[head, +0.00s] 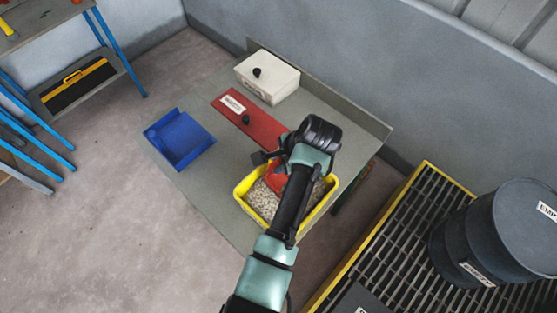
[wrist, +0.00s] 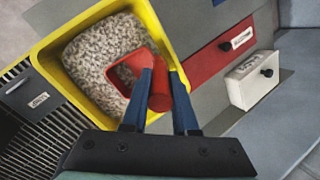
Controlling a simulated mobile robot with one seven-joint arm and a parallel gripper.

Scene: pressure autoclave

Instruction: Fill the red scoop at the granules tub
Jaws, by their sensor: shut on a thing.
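The red scoop (wrist: 148,64) is in the wrist view, its handle between the two blue fingers of my gripper (wrist: 160,78), which is shut on it. The scoop's bowl is down in the yellow granules tub (wrist: 163,35), at the granules (wrist: 95,60). Speckled granules show inside the bowl's red outline; how full it is I cannot tell. In the head view the tub (head: 240,193) stands at the table's near right, and part of the scoop (head: 275,180) shows over the granules (head: 262,201). My arm hides the rest of the scoop and the fingertips there.
On the grey table (head: 205,190) are a blue tray (head: 180,140), a red labelled plate with a black knob (head: 260,128) and a white box with a black knob (head: 267,78). A dark drum (head: 490,235) stands on a yellow-edged grating at the right.

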